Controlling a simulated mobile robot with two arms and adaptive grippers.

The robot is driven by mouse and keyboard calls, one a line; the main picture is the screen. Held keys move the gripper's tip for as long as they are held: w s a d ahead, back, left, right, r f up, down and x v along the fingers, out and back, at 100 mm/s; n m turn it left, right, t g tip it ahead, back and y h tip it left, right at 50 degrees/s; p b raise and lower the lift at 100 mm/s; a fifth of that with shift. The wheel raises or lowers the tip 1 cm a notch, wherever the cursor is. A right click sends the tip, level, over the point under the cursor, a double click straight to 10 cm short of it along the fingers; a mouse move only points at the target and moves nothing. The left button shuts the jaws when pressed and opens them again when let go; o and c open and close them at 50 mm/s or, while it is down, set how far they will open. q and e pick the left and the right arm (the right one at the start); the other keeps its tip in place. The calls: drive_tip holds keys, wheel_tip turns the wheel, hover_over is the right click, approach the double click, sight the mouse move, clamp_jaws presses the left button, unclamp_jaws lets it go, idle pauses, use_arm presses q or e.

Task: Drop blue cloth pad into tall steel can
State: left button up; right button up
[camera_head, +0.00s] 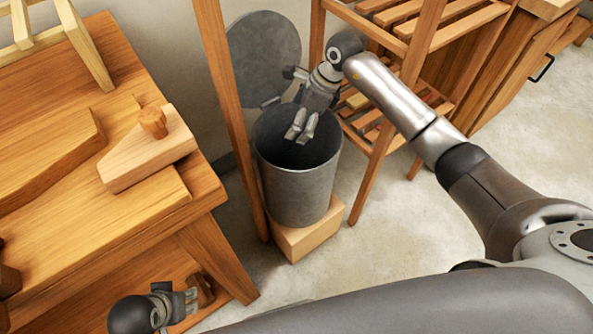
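The tall steel can (300,190) stands upright in the middle, with its dark open mouth facing up. No blue cloth pad is visible in this view. The inside of the can is dark, and its bottom cannot be seen.
The can stands on a wooden block (308,235). A round grey disc (264,45) is upright behind it. A wooden bench (90,230) with a wooden tool (150,153) is on the left. A slatted rack (425,40) is right. Wooden posts flank the can.

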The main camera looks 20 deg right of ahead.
drive_tip(key=v, duration=1.2)
drive_tip(key=shift+s, duration=0.1)
